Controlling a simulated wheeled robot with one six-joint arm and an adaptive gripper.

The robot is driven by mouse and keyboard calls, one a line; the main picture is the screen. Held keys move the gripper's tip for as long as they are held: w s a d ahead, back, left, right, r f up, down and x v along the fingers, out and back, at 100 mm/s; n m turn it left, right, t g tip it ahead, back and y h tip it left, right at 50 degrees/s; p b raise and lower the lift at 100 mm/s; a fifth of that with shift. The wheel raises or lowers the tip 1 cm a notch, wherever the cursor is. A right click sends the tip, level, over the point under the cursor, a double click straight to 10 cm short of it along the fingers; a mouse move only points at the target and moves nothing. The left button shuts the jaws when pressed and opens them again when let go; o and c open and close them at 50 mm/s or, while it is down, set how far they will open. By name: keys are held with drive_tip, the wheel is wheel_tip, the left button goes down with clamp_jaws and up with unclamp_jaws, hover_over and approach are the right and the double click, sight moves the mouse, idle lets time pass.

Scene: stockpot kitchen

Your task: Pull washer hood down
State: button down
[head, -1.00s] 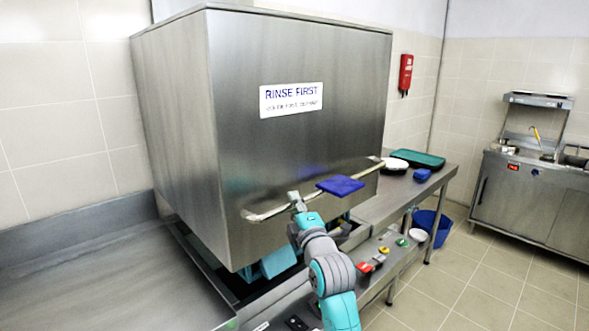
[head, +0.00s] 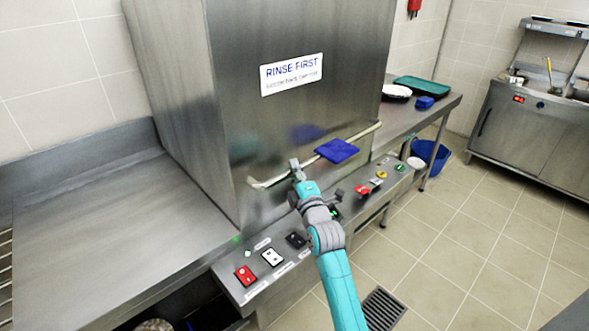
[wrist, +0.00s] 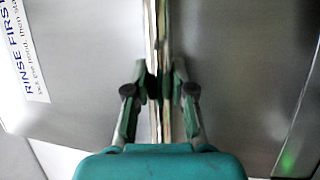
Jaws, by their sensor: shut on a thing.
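The washer hood (head: 220,100) is a tall steel box with a "RINSE FIRST" sign (head: 291,74) on its front. Its lower edge meets the counter, with no gap visible on the near sides. A shiny handle bar (head: 362,134) runs across the lower front. My gripper (head: 295,167) is shut on this bar, left of the blue cloth (head: 337,151) draped over it. In the wrist view the bar (wrist: 157,30) runs between the two green-padded fingers (wrist: 158,88).
A steel counter (head: 90,220) lies to the left. Below the hood is a front panel with coloured switches (head: 246,275) and a small green light (head: 248,254). At the right are a green tray (head: 420,85), a blue bucket (head: 430,155), a steel unit (head: 520,125) and open tiled floor.

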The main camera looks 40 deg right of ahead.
drive_tip(key=shift+f, duration=0.4)
drive_tip(key=c, duration=1.2)
unclamp_jaws()
drive_tip(key=shift+o, duration=1.2)
drive_tip(key=shift+r, duration=0.1)
drive_tip(key=v, duration=1.2)
